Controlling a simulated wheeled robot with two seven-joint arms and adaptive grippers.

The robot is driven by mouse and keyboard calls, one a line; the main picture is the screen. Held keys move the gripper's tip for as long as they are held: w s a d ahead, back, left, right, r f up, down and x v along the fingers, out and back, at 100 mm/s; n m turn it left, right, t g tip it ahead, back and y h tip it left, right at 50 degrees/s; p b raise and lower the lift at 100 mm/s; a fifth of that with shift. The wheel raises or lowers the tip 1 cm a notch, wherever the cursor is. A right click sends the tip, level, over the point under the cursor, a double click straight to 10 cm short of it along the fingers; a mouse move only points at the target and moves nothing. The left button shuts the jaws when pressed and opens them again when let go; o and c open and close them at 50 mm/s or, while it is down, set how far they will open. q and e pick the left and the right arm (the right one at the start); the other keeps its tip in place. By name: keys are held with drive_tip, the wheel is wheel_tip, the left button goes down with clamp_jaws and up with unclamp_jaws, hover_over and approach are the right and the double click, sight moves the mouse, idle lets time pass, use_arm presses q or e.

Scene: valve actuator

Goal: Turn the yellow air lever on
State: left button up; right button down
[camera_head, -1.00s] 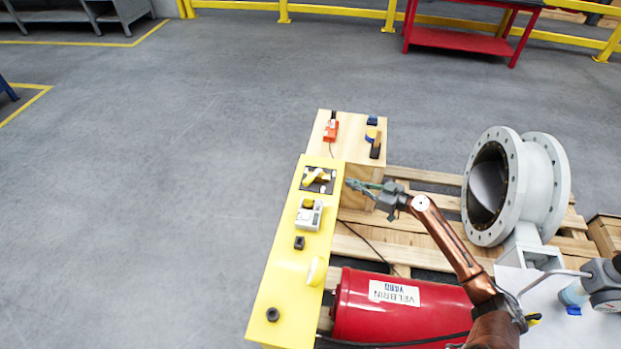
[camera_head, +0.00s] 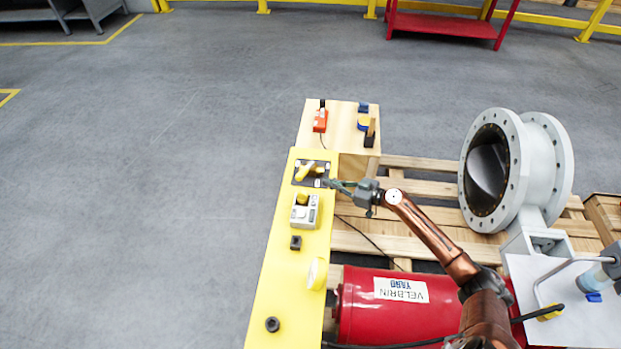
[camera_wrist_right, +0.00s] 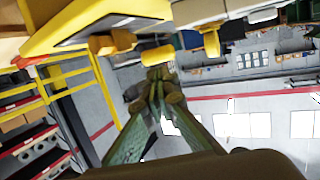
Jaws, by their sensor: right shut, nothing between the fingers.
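The yellow air lever (camera_head: 306,171) sits on a dark plate near the far end of the yellow panel (camera_head: 262,290). It points up and to the right in the head view. My right gripper (camera_head: 326,183) is shut and empty, with its green fingertips at the plate's right edge, just right of the lever. In the right wrist view the shut fingertips (camera_wrist_right: 156,74) lie just below a yellow cylindrical part (camera_wrist_right: 157,56), likely the lever's end. I cannot tell whether they touch. My left gripper is not in view.
A grey box (camera_head: 305,211) with a yellow knob stands on the panel beside the lever plate. A wooden box (camera_head: 345,115) with red and blue parts adjoins the panel's far end. A red tank (camera_head: 385,305) and a large flanged valve (camera_head: 535,165) are to the right.

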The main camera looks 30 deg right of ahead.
sight(304, 176)
drive_tip(key=b+x, duration=0.1)
drive_tip(key=x, duration=0.6)
drive_tip(key=shift+w+a+f, duration=0.1)
drive_tip(key=shift+w+a, duration=0.15)
drive_tip(key=shift+w, duration=0.15)
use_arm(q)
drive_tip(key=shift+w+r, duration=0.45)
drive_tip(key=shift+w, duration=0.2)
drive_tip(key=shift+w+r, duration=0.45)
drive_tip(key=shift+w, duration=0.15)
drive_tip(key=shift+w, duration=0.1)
